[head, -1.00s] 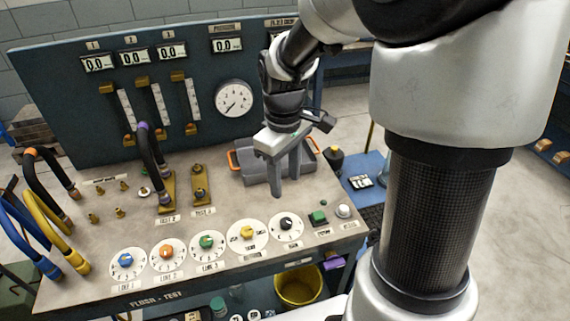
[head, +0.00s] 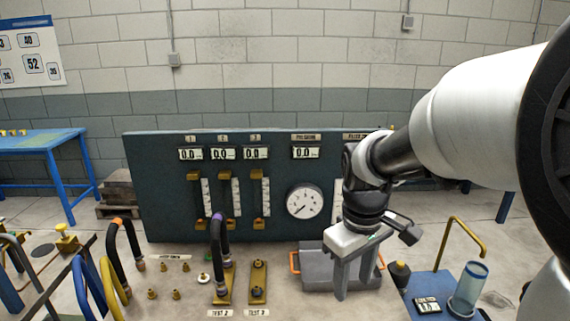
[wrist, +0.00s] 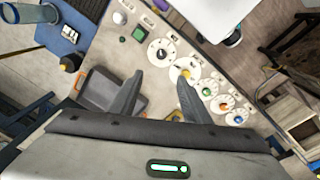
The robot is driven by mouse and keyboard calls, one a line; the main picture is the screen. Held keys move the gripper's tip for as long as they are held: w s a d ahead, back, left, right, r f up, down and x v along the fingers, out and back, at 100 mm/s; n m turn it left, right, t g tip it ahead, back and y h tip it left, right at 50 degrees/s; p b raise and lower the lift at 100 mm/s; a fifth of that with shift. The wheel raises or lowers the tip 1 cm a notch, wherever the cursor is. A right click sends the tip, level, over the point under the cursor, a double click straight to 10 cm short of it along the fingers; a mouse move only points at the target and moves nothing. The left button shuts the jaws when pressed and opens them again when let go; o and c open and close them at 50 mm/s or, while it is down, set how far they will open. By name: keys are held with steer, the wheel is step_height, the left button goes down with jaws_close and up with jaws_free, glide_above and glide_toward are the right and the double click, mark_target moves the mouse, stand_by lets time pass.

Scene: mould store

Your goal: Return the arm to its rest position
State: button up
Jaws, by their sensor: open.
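My gripper (head: 354,277) hangs above the right part of the flow-test bench, its two grey fingers pointing down and spread apart. In the wrist view my gripper (wrist: 158,100) shows nothing between its fingers. A grey tray (head: 313,270) with orange handles lies behind and below the fingers in the head view. The tray (wrist: 98,92) also shows beside the left finger in the wrist view. The arm reaches in from the right side of the head view.
A blue panel (head: 150,190) with displays, flow tubes and a round gauge (head: 305,202) stands behind the bench. Hoses (head: 220,250) stand at the left. A blue side table (head: 430,286) with a clear cylinder (head: 468,288) is at the right. Dials (wrist: 162,52) line the bench.

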steer(key=s+a+r+m+t+p, duration=0.1)
steer(key=s+r+m+t+p, duration=0.3)
steer(key=s+r, duration=0.8)
step_height(320, 180, up, 3)
steer(key=shift+f+m+t+p, duration=0.1)
steer(key=shift+m+t+p, duration=0.2)
steer(key=shift+m+p, duration=0.7)
steer(key=shift+s+a, duration=0.1)
steer(key=shift+a, duration=0.1)
